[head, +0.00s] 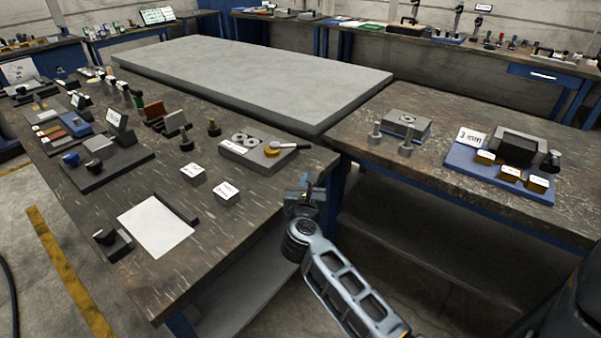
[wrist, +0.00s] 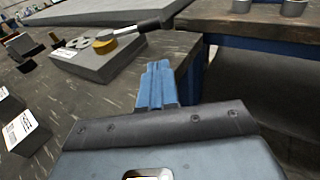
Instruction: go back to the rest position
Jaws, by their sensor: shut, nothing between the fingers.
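My gripper (head: 305,190) is at the end of my arm, near the front right corner of the left workbench (head: 262,216) in the head view. In the wrist view its blue fingers (wrist: 157,86) are together, with nothing between them. Close beyond them is a grey block (head: 258,150) with round discs, a brass-coloured knob and a dark handle. This block also shows in the wrist view (wrist: 95,65), apart from the fingers.
Two small labelled blocks (head: 193,173) and a white sheet (head: 155,227) lie on the left bench. A large grey slab (head: 250,80) lies behind. The right bench (head: 460,194) holds a blue tray (head: 462,160) with labelled pieces. A gap separates the benches near my gripper.

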